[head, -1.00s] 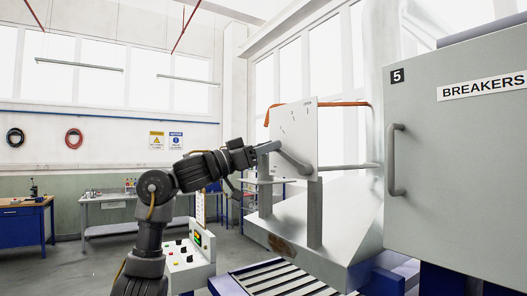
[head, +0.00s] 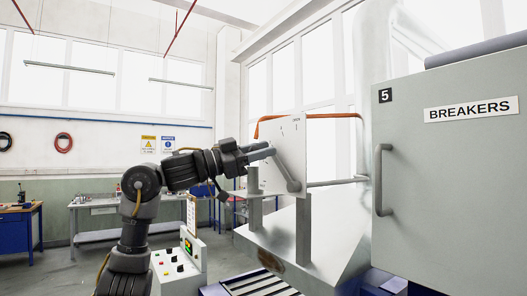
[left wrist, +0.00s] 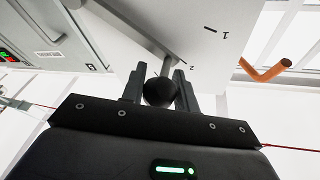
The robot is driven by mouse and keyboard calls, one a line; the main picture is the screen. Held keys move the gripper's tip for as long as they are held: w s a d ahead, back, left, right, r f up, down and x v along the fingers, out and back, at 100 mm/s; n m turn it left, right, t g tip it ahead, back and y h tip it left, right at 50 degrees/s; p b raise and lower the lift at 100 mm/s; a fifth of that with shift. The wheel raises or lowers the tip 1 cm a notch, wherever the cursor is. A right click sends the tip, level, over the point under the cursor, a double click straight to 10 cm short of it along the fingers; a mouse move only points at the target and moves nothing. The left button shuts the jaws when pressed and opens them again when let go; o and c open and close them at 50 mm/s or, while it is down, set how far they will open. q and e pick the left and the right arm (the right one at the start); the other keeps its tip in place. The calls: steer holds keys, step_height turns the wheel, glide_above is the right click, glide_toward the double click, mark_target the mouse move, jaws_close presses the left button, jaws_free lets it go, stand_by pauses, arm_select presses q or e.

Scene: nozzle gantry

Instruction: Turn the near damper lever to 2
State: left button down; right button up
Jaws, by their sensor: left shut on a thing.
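The damper lever (head: 288,172) is a grey bar on a white upright plate (head: 303,140). It slants from its pivot at the lower right to its handle end at the upper left. My left gripper (head: 262,151) is shut on that end. In the left wrist view my left gripper (left wrist: 160,88) has its fingers on both sides of the lever's dark round knob (left wrist: 158,92). The lever's rod (left wrist: 176,55) runs from there to the plate (left wrist: 215,50), where a dash and the number 1 show. My right gripper is out of view.
A large grey cabinet (head: 450,190) labelled BREAKERS, number 5, with a bar handle, stands close on the right. A control box (head: 178,265) stands low by my left arm. Workbenches line the back wall.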

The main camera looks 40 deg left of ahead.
arm_select(q)
steer(key=c, duration=1.4)
jaws_free()
steer(key=shift+d+f, duration=0.1)
steer(key=shift+f, duration=0.1)
steer(key=shift+c, duration=0.2)
steer(key=o, duration=0.3)
steer(key=shift+r, duration=0.1)
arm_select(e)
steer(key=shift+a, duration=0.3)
arm_select(q)
steer(key=shift+o, duration=0.2)
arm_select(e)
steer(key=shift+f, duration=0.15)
arm_select(q)
steer(key=shift+s+a+f+b, duration=0.2)
steer(key=shift+s+a+b, duration=0.05)
steer(key=shift+s+b, duration=0.05)
steer(key=b+v, duration=0.4)
steer(key=v, duration=0.6)
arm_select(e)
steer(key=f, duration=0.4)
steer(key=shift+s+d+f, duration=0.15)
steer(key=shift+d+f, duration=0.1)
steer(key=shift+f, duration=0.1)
arm_select(q)
steer(key=shift+w+r, duration=0.1)
